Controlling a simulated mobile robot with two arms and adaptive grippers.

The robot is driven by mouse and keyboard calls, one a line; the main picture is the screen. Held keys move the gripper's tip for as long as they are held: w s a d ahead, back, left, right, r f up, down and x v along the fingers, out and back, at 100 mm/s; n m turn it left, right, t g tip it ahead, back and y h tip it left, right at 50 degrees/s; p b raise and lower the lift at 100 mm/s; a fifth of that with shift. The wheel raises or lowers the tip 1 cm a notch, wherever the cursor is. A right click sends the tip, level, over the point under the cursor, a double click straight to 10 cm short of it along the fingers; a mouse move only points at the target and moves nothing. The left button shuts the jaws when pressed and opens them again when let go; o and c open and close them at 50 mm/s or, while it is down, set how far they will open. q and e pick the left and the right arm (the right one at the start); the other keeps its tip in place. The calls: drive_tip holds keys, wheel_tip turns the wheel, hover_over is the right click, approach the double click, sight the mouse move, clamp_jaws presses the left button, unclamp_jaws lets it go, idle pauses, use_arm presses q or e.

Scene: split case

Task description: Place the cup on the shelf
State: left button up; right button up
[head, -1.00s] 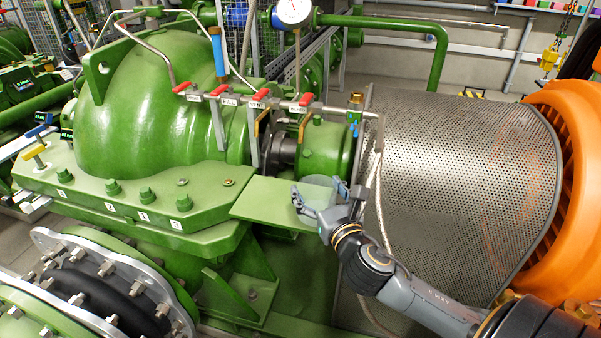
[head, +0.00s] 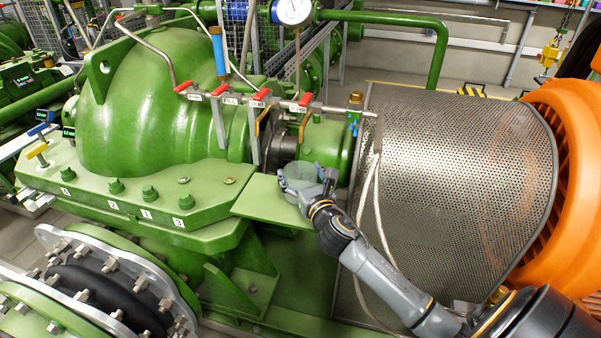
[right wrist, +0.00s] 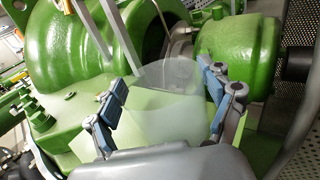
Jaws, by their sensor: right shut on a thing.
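The cup (head: 296,174) is clear and see-through, in my right gripper (head: 308,184) over the right part of the shelf in the head view. The shelf (head: 262,203) is a flat green plate beside the big green pump casing. In the right wrist view, the cup (right wrist: 160,98) is between the two blue-padded fingers of the right gripper (right wrist: 168,100), which is shut on it. The green shelf (right wrist: 140,130) shows through and around the cup. I cannot tell whether the cup's base touches the shelf. My left gripper is not in view.
Behind the shelf is a pipe with red valve handles (head: 259,94) and a green bearing housing (head: 325,140). A perforated metal guard (head: 450,180) stands to the right, with a pale hose (head: 377,200) hanging before it. The left part of the shelf is bare.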

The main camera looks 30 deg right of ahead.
drive_tip(key=o, duration=0.7)
drive_tip(key=shift+f, duration=0.15)
drive_tip(key=o, duration=0.3)
drive_tip(key=shift+o, duration=0.3)
drive_tip(key=shift+r, duration=0.2)
drive_tip(key=shift+s+f, duration=0.1)
drive_tip(key=shift+s, duration=0.15)
drive_tip(key=b+v, duration=0.2)
drive_tip(key=v, duration=0.8)
drive_tip(key=shift+s, duration=0.2)
drive_tip(key=shift+s+a, duration=0.15)
drive_tip(key=shift+s, duration=0.4)
